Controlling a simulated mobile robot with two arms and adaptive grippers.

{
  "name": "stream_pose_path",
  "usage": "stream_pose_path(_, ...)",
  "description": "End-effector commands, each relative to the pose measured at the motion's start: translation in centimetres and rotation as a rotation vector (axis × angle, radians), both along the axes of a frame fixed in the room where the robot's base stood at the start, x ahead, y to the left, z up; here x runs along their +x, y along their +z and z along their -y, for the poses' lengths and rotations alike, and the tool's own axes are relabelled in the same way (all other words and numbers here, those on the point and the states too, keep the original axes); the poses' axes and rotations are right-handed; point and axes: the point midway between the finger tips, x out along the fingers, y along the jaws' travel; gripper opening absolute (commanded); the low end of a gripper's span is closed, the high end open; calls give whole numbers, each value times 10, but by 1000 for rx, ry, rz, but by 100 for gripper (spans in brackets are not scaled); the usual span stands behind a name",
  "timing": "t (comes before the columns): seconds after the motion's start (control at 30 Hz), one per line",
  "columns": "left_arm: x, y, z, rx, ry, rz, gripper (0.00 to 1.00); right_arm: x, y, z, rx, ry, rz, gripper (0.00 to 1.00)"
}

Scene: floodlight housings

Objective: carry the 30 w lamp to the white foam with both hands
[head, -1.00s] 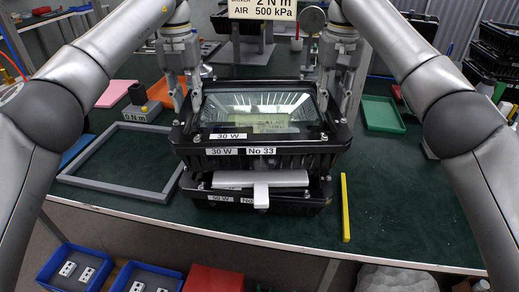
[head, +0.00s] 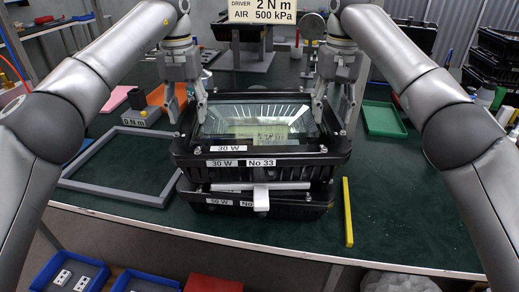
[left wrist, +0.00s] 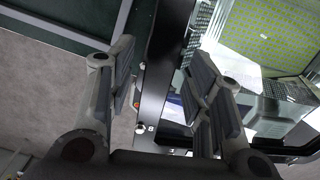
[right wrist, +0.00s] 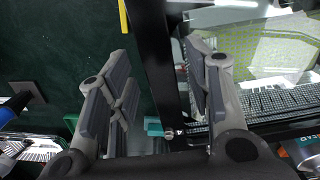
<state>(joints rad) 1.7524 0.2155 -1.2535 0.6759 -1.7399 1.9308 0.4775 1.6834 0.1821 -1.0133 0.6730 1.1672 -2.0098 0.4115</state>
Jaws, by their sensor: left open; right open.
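The 30 W lamp (head: 262,162), a black housing with a glass front facing up and a "No 33" label, sits level above a 50 W lamp (head: 290,207). A white T-shaped piece (head: 262,187), possibly the white foam, shows as a thin strip between them. Whether the upper lamp touches it is hard to tell. My left gripper (head: 187,112) is open at the 30 W lamp's left rim, my right gripper (head: 332,110) open at its right rim. In the left wrist view (left wrist: 160,100) and right wrist view (right wrist: 160,95), fingers stand apart either side of the rim.
A grey frame (head: 120,191) lies left on the green table, a yellow bar (head: 348,211) right of the lamps. A green tray (head: 383,119) is further back right. Blue bins (head: 68,277) stand below the front edge. The table's right front is clear.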

Motion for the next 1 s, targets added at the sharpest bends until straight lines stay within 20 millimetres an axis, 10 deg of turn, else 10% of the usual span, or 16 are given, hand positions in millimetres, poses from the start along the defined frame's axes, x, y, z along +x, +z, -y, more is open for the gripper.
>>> stream_pose_path(1.0,0,72,0,1,1,0,46,0,0,0,0,0,0,46)
